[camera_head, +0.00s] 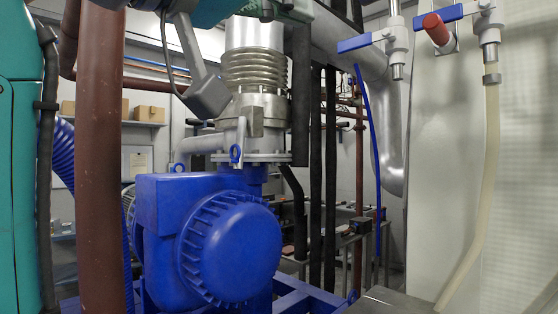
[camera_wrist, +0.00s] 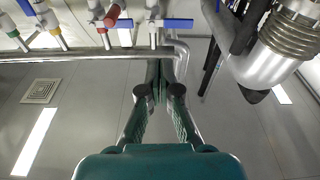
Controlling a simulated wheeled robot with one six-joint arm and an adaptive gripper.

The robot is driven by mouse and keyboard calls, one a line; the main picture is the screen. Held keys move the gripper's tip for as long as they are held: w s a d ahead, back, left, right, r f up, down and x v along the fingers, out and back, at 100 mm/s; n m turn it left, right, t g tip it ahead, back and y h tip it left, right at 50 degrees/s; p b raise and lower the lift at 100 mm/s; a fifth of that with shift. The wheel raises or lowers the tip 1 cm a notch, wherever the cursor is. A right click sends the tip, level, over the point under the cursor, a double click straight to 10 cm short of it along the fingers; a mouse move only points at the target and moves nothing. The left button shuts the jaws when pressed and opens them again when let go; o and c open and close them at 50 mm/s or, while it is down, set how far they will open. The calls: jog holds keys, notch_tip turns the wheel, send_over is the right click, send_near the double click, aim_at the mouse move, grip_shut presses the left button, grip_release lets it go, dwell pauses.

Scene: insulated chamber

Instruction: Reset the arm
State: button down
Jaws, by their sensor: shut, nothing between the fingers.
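My gripper (camera_wrist: 159,76) shows in the wrist view as teal fingers with black joints. The fingers are shut, meet near the middle of the picture and hold nothing. They point up the picture, toward a metal pipe (camera_wrist: 75,54) and a row of valves. I cannot tell whether the fingertips touch the pipe.
A blue pump (camera_head: 230,250) stands below a ribbed metal pipe (camera_head: 252,70). A brown pipe (camera_head: 100,160) rises at the left.

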jog(key=w+a+f+n+t+y, duration=0.25)
jog(key=w+a+f+n, duration=0.2)
jog(key=w+f, duration=0.6)
jog(key=w+a+f+n+t+y, duration=0.25)
jog(key=w+f+n+t, duration=0.2)
jog(key=f, duration=1.05)
jog(key=w+d+f+n+y, duration=0.1)
jog(key=d+f+n+y, duration=0.25)
jog(key=f, duration=1.25)
jog(key=d+f+n+y, duration=0.2)
jog(key=f+n+y, duration=0.2)
jog(key=f, duration=1.2)
jog(key=s+d+f+g+y, duration=0.1)
jog(key=s+d+f, duration=0.3)
jog(key=s+f, duration=0.35)
jog(key=s+d+f+m+g+y, duration=0.1)
jog(key=s+d+f+g, duration=0.15)
jog(key=s+f, duration=0.45)
jog(key=s+d+f+g+y, duration=0.1)
jog(key=s+d+f, duration=0.4)
jog(key=f, duration=0.3)
jog(key=s+d+m+g+h, duration=0.1)
jog(key=s+d+m, duration=0.2)
jog(key=s, duration=1)
jog(key=s+d+m+g, duration=0.1)
jog(key=s+d+m, duration=0.2)
jog(key=s, duration=1.1)
jog(key=shift+d+m+h, duration=0.3)
jog(key=shift+m+h, duration=0.05)
jog(key=shift+m, duration=0.3)
